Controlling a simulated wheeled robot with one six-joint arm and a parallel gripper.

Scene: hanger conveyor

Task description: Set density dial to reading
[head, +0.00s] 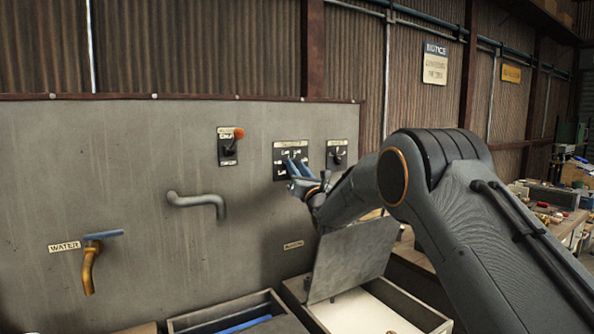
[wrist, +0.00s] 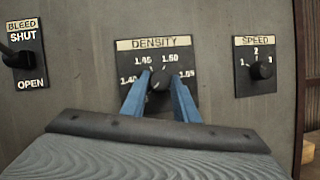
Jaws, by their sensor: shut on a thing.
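The density dial is a dark round knob (wrist: 159,78) on a black plate (wrist: 124,62) headed DENSITY in the wrist view. The plate's marks read 1.40, 1.45, 1.50 and, at the right, what looks like 1.55. My gripper (wrist: 159,86) has its two blue fingers on either side of the knob, shut on it. The knob's pointer is too small and too covered to read. In the head view the density plate (head: 281,157) is on the grey panel, and my gripper (head: 294,166) reaches it from the right, covering the knob.
A speed knob (wrist: 261,71) is right of the density plate. A bleed lever (wrist: 17,60) marked SHUT and OPEN is left. A bent pipe (head: 198,200) and a water tap (head: 91,262) stick out of the panel. Below is an open box with a raised lid (head: 352,258).

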